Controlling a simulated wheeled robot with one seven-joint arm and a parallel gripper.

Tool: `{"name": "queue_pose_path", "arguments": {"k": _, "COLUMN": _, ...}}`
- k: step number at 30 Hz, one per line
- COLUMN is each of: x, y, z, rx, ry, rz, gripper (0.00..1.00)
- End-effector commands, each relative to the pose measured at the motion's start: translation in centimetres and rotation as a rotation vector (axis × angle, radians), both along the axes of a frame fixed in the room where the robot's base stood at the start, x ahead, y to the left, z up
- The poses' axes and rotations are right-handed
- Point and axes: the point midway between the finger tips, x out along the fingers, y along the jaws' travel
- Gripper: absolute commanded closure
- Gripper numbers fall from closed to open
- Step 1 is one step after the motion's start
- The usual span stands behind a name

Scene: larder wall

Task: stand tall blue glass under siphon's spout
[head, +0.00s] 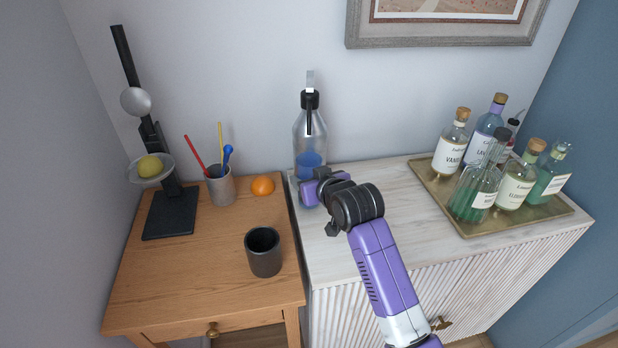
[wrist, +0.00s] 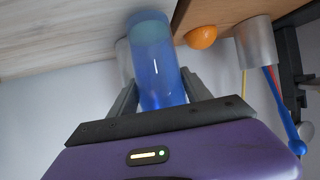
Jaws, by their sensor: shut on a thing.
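The tall blue glass (wrist: 158,75) is between my gripper's fingers (wrist: 155,92) in the wrist view, and the gripper is shut on it. In the head view my gripper (head: 312,188) is at the foot of the siphon (head: 310,128), on its near side. The siphon is a clear bottle with a black head and a spout pointing down its front. A blue patch shows low in front of or inside the siphon; I cannot tell if it is the glass or liquid. I cannot tell whether the glass touches the counter.
An orange (head: 262,185), a cup of stirrers (head: 220,186), a dark cup (head: 263,252) and a black stand (head: 170,212) are on the wooden table at left. A brass tray (head: 470,228) of several bottles is at right. The pale counter (head: 385,184) is clear between siphon and tray.

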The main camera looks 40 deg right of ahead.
Motion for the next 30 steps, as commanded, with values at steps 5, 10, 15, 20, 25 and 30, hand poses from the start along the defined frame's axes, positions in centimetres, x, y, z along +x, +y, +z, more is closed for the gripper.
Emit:
{"name": "queue_pose_path", "arguments": {"k": 5, "x": 0.0, "y": 0.0, "z": -0.2, "rx": -0.001, "ry": -0.002, "rz": 0.000, "gripper": 1.00}}
{"name": "queue_pose_path", "arguments": {"k": 10, "x": 0.0, "y": 0.0, "z": -0.5, "rx": -0.001, "ry": -0.002, "rz": 0.000, "gripper": 1.00}}
{"name": "queue_pose_path", "arguments": {"k": 15, "x": 0.0, "y": 0.0, "z": -0.8, "rx": -0.002, "ry": -0.001, "rz": 0.000, "gripper": 1.00}}
{"name": "queue_pose_path", "arguments": {"k": 20, "x": 0.0, "y": 0.0, "z": -1.0, "rx": -0.002, "ry": -0.001, "rz": 0.000, "gripper": 0.41}}
{"name": "queue_pose_path", "arguments": {"k": 25, "x": 0.0, "y": 0.0, "z": -1.0, "rx": 0.000, "ry": -0.001, "rz": 0.000, "gripper": 0.18}}
{"name": "queue_pose_path", "arguments": {"k": 30, "x": 0.0, "y": 0.0, "z": -1.0, "rx": 0.000, "ry": 0.000, "rz": 0.000, "gripper": 0.18}}
